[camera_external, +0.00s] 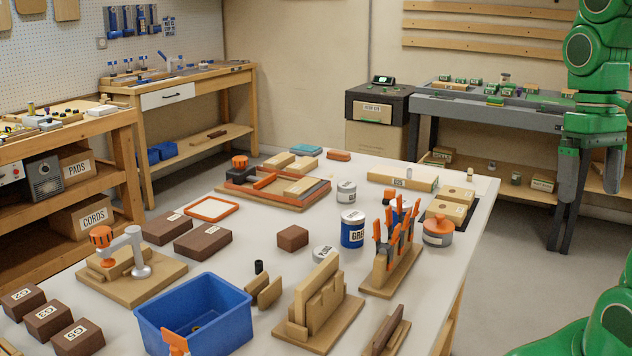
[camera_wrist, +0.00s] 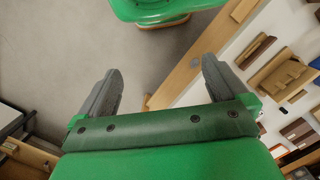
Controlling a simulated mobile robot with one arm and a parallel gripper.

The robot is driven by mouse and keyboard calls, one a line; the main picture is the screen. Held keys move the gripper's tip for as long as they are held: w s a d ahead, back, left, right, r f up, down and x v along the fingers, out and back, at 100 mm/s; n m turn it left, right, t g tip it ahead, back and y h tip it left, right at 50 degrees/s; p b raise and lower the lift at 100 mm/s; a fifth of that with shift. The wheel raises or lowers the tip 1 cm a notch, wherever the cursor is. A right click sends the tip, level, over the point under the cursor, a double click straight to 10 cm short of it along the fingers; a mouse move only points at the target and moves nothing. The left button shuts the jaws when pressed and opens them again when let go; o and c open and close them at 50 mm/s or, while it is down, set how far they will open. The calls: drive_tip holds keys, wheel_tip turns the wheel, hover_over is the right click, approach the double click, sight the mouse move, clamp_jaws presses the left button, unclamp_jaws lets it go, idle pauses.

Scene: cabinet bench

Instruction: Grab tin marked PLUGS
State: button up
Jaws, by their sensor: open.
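Several tins stand on the light worktable in the external view. A grey-white tin (camera_external: 346,192) stands near the middle, with a label too small to read. In front of it is a blue tin (camera_external: 352,230) with a white lid and a label that seems to start with GR. A low white round top (camera_external: 323,254) bears dark lettering that I cannot read surely; its body is mostly hidden. I cannot tell which one is marked PLUGS. My gripper (camera_external: 592,188) is open and empty, pointing down off the table's right side. In the wrist view its fingers (camera_wrist: 160,70) are apart over the floor.
The worktable (camera_external: 270,225) is crowded. A blue bin (camera_external: 195,318), a wooden block stand (camera_external: 318,310) and an orange-handled tool rack (camera_external: 392,255) surround the tins. An orange-lidded pot (camera_external: 438,232) stands near the right edge. Floor (camera_external: 530,250) is clear beyond.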

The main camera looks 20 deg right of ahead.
drive_tip(key=shift+c, duration=0.9)
